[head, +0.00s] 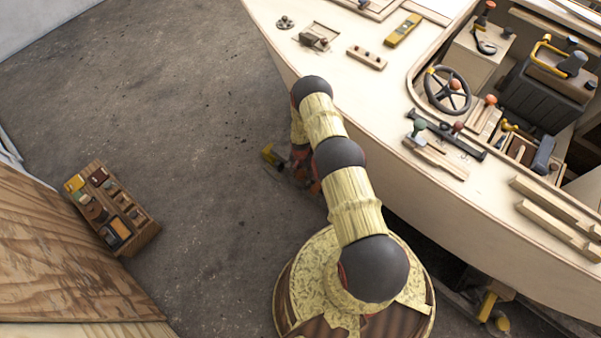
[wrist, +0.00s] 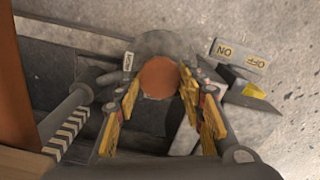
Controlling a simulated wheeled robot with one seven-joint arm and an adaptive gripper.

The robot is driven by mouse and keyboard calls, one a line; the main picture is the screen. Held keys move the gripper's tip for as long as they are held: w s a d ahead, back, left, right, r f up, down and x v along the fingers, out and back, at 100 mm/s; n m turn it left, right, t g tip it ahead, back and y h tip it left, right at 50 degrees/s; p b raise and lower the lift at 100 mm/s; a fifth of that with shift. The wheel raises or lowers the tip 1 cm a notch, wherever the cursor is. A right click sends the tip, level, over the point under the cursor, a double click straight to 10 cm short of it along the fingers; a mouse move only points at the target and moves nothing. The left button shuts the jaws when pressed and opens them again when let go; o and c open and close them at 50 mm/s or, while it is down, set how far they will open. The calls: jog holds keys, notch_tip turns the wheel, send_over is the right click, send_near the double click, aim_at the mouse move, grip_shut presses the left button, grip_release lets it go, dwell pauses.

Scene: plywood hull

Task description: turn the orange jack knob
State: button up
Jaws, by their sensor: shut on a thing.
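The orange jack knob (wrist: 159,78) shows in the wrist view as a round orange disc at the upper middle. My gripper (wrist: 160,88) has its yellow-padded fingers on either side of the knob and is shut on it. The knob's far side and base are partly hidden. In the head view, my gripper (head: 301,168) is low beside the boat hull, mostly hidden behind my arm, and the knob cannot be made out there.
An OFF and ON label plate (wrist: 239,57) lies right of the knob, with a dark bracket (wrist: 240,88) below it. A striped grey cylinder (wrist: 68,122) stands at left. The plywood hull (head: 440,215) is right of my arm. A wooden tray (head: 140,238) lies left; floor between is clear.

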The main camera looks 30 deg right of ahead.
aim_at(301, 174)
jog(key=n, duration=0.3)
jog(key=shift+n, duration=0.4)
jog(key=n, duration=0.3)
jog(key=shift+n, duration=0.3)
jog(key=n, duration=0.3)
jog(key=shift+n, duration=2)
jog(key=o, duration=0.9)
jog(key=shift+c, duration=0.2)
notch_tip(301, 174, up, 12)
jog(key=shift+f, duration=0.1)
